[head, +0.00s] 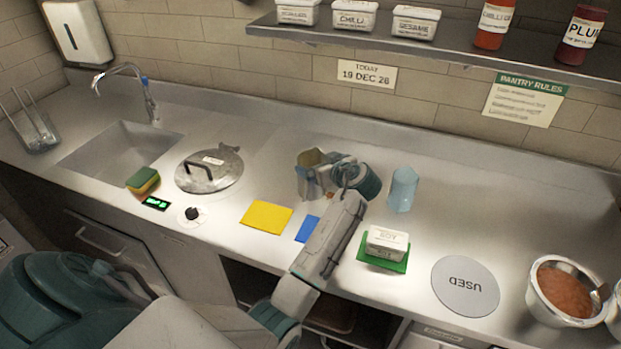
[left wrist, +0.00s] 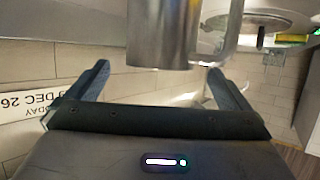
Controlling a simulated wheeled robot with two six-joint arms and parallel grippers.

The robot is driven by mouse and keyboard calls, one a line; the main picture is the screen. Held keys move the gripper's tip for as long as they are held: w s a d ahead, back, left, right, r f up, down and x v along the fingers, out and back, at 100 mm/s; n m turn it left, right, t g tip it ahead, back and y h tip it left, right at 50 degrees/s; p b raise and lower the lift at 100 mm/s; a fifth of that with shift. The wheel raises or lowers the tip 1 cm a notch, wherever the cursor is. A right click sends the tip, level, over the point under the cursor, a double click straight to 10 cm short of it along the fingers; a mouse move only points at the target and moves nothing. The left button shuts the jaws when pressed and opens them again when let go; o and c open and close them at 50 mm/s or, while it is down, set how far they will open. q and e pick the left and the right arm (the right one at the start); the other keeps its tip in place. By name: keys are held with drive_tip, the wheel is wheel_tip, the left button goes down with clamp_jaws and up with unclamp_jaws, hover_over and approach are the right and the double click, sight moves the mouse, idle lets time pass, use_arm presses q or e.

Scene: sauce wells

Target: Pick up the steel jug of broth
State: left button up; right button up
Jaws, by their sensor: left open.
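The steel jug (head: 306,180) stands on the steel counter, right of the round lid, and its upper part shows behind my left gripper. My left gripper (head: 318,182) is at the jug's right side, with its fingers partly hidden by my wrist. In the left wrist view the jug's shiny body (left wrist: 162,35) and its handle (left wrist: 233,30) lie just beyond and between the two spread fingers of my left gripper (left wrist: 158,82). The gripper is open. I cannot tell whether a finger touches the jug. The broth is not clearly visible. My right gripper is not in view.
A blue cup (head: 402,190) stands right of my wrist. A white SOY tub (head: 387,240) sits on a green mat (head: 370,260). A steel lid (head: 208,172), yellow mat (head: 266,217) and blue mat (head: 307,229) lie nearby. A shelf (head: 440,50) hangs above.

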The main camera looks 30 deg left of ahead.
sight(305, 159)
use_arm(q)
drive_tip(key=p+x, duration=0.2)
drive_tip(key=x, duration=0.2)
drive_tip(key=shift+w+a+f+p, duration=0.1)
drive_tip(key=shift+a+f+p, duration=0.15)
drive_tip(key=shift+f+p, duration=0.1)
drive_tip(key=shift+d+r, duration=0.1)
drive_tip(key=shift+d, duration=0.05)
drive_tip(key=c, duration=1.9)
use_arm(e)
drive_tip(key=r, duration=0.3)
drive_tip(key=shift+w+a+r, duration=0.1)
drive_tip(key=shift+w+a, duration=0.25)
